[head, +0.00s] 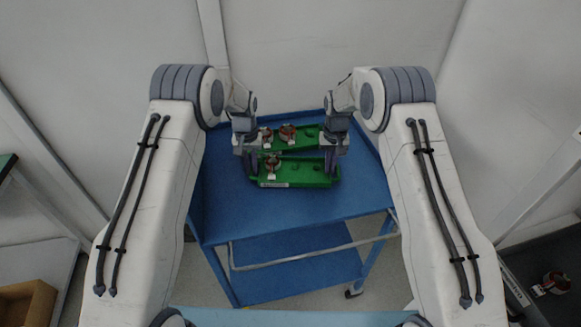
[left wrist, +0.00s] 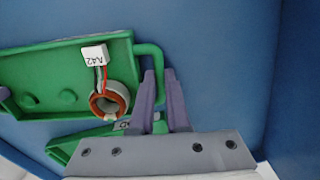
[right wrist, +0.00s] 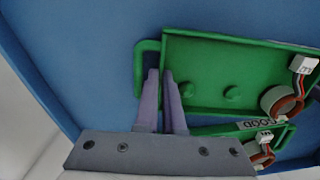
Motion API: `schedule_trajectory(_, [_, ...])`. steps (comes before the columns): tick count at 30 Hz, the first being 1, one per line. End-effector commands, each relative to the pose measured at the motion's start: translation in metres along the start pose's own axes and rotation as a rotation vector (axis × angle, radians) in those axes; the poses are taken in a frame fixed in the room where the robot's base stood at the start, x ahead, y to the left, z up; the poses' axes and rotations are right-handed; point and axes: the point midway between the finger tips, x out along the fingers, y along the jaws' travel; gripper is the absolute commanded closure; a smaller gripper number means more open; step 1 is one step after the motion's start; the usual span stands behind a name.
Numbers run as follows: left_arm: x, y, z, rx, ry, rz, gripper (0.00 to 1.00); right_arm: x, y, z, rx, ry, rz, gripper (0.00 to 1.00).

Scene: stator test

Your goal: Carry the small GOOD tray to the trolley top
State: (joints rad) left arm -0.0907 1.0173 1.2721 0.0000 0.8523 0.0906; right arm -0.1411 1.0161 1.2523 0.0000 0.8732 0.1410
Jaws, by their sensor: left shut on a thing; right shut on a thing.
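A green tray (head: 318,181) with one copper-ringed stator (head: 271,163) at its left end is at the trolley top (head: 240,205). I cannot tell if it touches the surface. My left gripper (head: 247,165) is shut on its left handle, seen in the left wrist view (left wrist: 151,52). The near tray's front label is too small to read.
A second green tray (head: 310,133) with stators (head: 287,132) lies close behind on the blue trolley. Free blue surface lies in front. A brown box (head: 28,302) is at lower left; a dark surface with a stator (head: 553,283) is at lower right.

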Motion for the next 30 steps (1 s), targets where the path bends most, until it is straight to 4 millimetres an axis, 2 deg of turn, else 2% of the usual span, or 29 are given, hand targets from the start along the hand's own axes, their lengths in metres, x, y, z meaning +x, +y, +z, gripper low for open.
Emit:
schedule_trajectory(2, [0.009,0.000,0.000,0.000,0.001,0.000,1.00,0.009,0.000,0.000,0.000,0.001,0.000,1.00])
schedule_trajectory(3, [0.009,0.000,0.000,0.000,0.001,0.000,0.82,0.009,0.000,0.000,0.000,0.001,0.000,0.91])
schedule_trajectory(5, [0.006,0.000,0.000,0.000,0.001,0.000,0.59,0.006,0.000,0.000,0.000,0.000,0.000,0.68])
schedule_trajectory(6, [0.006,0.000,0.000,0.000,0.000,0.000,0.56,0.006,0.000,0.000,0.000,0.000,0.000,0.64])
schedule_trajectory(14, [0.006,0.000,0.000,0.000,0.000,0.000,0.56,0.006,0.000,0.000,0.000,0.000,0.000,0.64])
schedule_trajectory(18, [-0.001,0.000,-0.001,0.000,0.001,0.000,0.56,0.006,0.000,0.000,0.000,0.000,0.000,0.64])
schedule_trajectory(22, [-0.022,0.000,-0.001,0.000,0.004,0.000,0.56,0.006,0.000,0.000,0.000,0.000,0.000,0.64])
schedule_trajectory(30, [-0.080,0.000,-0.001,0.000,0.004,0.000,0.56,0.006,0.000,0.000,0.000,0.000,0.000,0.64])
